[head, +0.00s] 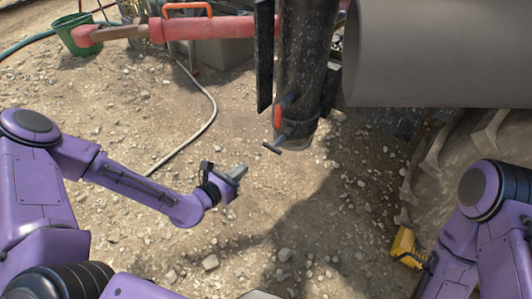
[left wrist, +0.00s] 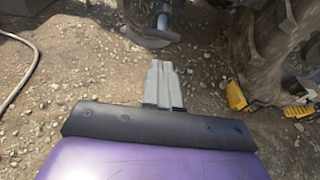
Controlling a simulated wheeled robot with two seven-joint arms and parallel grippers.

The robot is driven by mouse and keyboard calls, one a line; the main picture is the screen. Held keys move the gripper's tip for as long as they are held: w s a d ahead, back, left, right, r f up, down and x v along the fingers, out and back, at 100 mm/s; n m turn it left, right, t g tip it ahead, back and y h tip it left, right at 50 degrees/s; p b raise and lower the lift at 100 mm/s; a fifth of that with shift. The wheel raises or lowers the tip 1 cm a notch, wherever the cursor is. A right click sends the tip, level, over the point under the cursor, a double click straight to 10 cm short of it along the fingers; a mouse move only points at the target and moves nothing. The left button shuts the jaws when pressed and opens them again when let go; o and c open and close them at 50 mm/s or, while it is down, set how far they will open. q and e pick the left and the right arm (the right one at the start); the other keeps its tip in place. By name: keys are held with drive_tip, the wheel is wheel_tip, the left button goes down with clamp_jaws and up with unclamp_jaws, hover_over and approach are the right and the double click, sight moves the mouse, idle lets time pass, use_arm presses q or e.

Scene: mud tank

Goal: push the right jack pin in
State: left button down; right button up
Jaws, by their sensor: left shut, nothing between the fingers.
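A dark, weathered jack leg (head: 303,75) hangs down in the upper middle of the head view. A jack pin (head: 274,147) with a short T-shaped end sticks out to the left near the leg's lower end. An orange-red handle (head: 279,112) is just above it. My left gripper (head: 240,173) is shut and empty, below and left of the pin and apart from it. In the left wrist view its grey fingers (left wrist: 164,84) are together and point toward the leg's foot (left wrist: 151,35). A grey bar (left wrist: 162,16) shows at the foot. My right gripper is not visible.
A large grey cylinder (head: 435,55) is at the upper right, above a muddy tyre (head: 445,150). A yellow object (head: 405,247) lies by the tyre. A red pipe (head: 215,28), a green bucket (head: 78,35) and a hose (head: 205,125) are behind. The stony ground around my left gripper is open.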

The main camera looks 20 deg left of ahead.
sight(270, 149)
use_arm(q)
drive_tip(key=b+x, duration=0.1)
drive_tip(key=x, duration=1.1)
drive_tip(key=shift+w+d, duration=0.2)
drive_tip(key=shift+d, duration=0.05)
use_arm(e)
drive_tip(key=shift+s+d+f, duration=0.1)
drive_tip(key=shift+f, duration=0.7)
use_arm(q)
drive_tip(key=shift+a, duration=0.1)
